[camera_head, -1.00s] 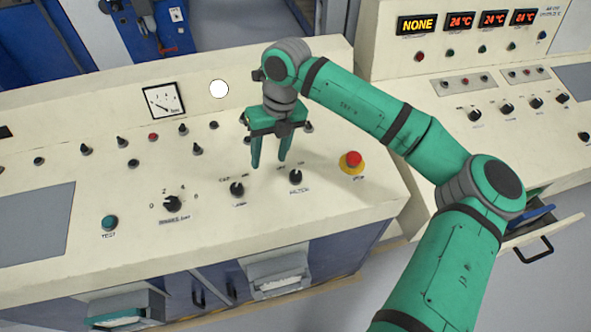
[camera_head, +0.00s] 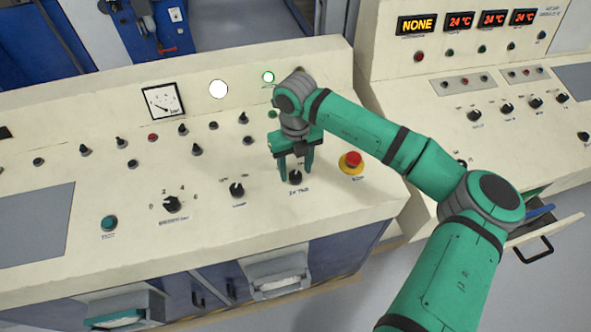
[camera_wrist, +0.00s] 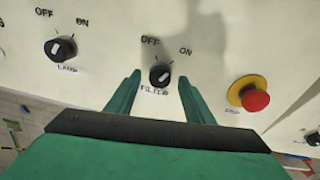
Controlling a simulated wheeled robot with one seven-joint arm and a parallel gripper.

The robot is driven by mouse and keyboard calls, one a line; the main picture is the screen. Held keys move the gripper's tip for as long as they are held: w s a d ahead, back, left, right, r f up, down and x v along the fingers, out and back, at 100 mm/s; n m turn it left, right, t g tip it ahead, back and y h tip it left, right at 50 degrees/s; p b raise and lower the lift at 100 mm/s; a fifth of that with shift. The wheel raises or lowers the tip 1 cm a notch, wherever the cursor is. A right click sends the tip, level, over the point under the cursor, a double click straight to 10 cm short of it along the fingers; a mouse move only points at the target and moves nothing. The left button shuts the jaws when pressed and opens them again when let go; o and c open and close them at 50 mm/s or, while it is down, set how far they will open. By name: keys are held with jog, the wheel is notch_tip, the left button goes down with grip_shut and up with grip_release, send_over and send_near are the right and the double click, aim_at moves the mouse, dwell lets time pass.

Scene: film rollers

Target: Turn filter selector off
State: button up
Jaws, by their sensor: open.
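The filter selector (camera_head: 295,178) is a small black knob on the cream sloping panel. In the wrist view the filter selector (camera_wrist: 160,75) sits above its FILTER label, with OFF at upper left and ON at upper right. Its pale pointer mark seems to lean to the upper right, towards ON. My green gripper (camera_head: 295,172) is open, one finger on each side of the knob. In the wrist view the gripper's fingertips (camera_wrist: 159,77) flank the knob with visible gaps. Whether they reach down to the panel is unclear.
The lamp knob (camera_head: 237,190) is left of the filter selector. A red emergency button on a yellow base (camera_head: 352,162) is close on the right. A green indicator (camera_head: 268,77) glows behind my wrist. A second console (camera_head: 460,60) stands at the right.

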jog(key=shift+f, duration=0.55)
jog(key=c, duration=1)
jog(key=shift+c, duration=0.2)
jog(key=n, duration=0.5)
jog(key=shift+n+h, duration=0.3)
jog(key=shift+n, duration=0.1)
jog(key=n, duration=0.6)
jog(key=shift+s+a+t, duration=0.1)
jog(key=shift+t, duration=0.3)
